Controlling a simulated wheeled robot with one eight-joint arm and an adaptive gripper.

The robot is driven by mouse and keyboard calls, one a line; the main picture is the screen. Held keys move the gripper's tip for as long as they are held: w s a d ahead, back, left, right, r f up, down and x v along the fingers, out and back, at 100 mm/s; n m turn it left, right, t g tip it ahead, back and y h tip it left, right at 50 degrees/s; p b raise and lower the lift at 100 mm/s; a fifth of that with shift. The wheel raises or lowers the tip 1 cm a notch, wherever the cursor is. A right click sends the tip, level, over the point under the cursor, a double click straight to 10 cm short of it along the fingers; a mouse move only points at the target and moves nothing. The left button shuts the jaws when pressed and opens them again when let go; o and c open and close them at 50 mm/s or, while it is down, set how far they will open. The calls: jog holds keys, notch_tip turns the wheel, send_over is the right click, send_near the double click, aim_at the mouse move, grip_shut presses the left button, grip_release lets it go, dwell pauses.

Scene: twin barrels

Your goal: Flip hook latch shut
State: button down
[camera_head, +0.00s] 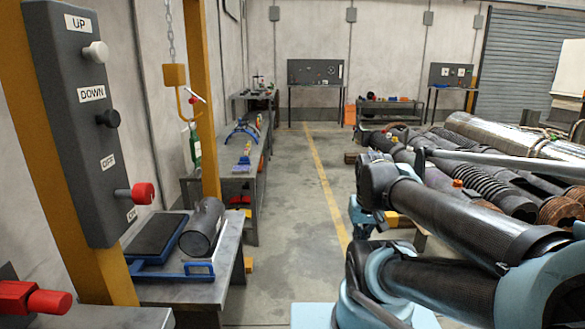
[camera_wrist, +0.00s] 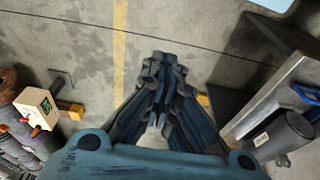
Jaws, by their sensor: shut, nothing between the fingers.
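A yellow hook (camera_head: 180,106) hangs below a yellow block (camera_head: 175,75) on a chain, left of centre in the head view. A thin pale latch bar with a red end (camera_head: 195,95) slants across the hook's opening; whether it touches the hook tip is too small to tell. The hook is not visible in the wrist view. My gripper (camera_wrist: 168,62) is shut and empty in the wrist view, above the bare floor. It is well apart from the hook, and its fingers cannot be made out clearly in the head view.
A control box (camera_head: 82,120) with buttons and a yellow post (camera_head: 202,120) flank the hook. A dark cylinder (camera_head: 203,230) lies on the near bench (camera_head: 180,291), also seen in the wrist view (camera_wrist: 285,135). Pipes (camera_head: 490,150) fill the right side. The floor aisle (camera_head: 290,190) is clear.

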jog(key=w+a+r+g+y, duration=0.2)
jog(key=w+a+r+y, duration=0.6)
jog(key=w+a+r, duration=0.9)
jog(key=w+a+r+g+y, duration=0.1)
jog(key=w+a+r+y, duration=1)
jog(key=a+r, duration=0.9)
jog(key=w+a+h, duration=0.2)
jog(key=a, duration=1)
jog(key=shift+a+f, duration=0.25)
jog(key=shift+f, duration=0.2)
